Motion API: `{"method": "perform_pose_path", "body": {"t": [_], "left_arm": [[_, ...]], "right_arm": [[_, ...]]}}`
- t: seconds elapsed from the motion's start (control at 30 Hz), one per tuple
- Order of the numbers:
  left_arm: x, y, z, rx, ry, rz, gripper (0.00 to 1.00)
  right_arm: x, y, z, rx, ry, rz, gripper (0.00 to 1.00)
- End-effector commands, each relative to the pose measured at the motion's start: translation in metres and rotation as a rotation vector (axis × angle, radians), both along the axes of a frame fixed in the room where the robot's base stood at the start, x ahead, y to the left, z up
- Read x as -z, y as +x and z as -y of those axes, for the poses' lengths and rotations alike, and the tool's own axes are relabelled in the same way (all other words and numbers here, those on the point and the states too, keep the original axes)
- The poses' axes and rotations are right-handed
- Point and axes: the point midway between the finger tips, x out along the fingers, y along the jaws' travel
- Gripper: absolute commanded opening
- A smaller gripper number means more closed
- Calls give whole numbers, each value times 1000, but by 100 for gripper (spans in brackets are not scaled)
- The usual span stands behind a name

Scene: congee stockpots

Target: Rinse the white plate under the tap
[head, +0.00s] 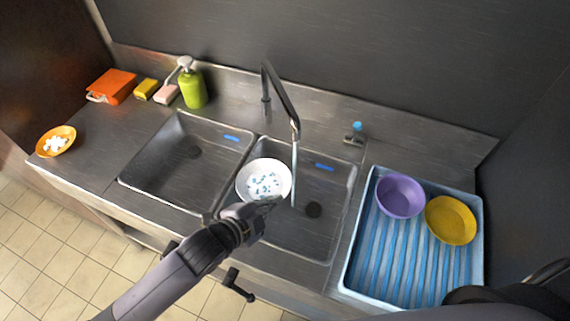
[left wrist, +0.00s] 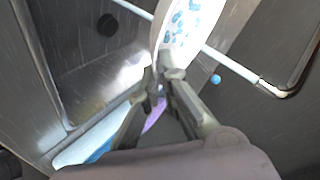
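The white plate (head: 264,180) with blue specks is over the divider and left part of the right sink (head: 325,225). My left gripper (head: 268,203) is shut on its near rim; the left wrist view shows the fingers (left wrist: 160,82) closed on the plate (left wrist: 187,28). The tap (head: 284,98) arches over the right sink and a thin stream of water (head: 294,175) falls just right of the plate. In the left wrist view the stream (left wrist: 220,56) runs partly behind the plate; I cannot tell whether it touches. My right gripper does not show.
A blue ribbed tray (head: 352,265) at right holds a purple bowl (head: 400,196) and a yellow bowl (head: 450,220). The left sink (head: 185,165) is empty.

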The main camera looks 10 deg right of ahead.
Motion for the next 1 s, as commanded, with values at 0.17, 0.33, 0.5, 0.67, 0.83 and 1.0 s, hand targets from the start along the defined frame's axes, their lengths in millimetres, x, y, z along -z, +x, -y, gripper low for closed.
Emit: {"method": "perform_pose_path", "body": {"t": [0.17, 0.33, 0.5, 0.67, 0.83, 1.0], "left_arm": [[-1, 0, 0, 0, -1, 1, 0], [-1, 0, 0, 0, -1, 1, 0], [-8, -3, -4, 0, 0, 0, 0], [-20, -11, -14, 0, 0, -1, 0], [-30, -19, -25, 0, 1, -1, 0], [-36, -27, -36, 0, 1, 1, 0]], "right_arm": [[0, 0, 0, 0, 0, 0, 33], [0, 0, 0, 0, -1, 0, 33], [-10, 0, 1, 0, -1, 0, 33], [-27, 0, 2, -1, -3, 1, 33], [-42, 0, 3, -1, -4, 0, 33], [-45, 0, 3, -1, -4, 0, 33]]}}
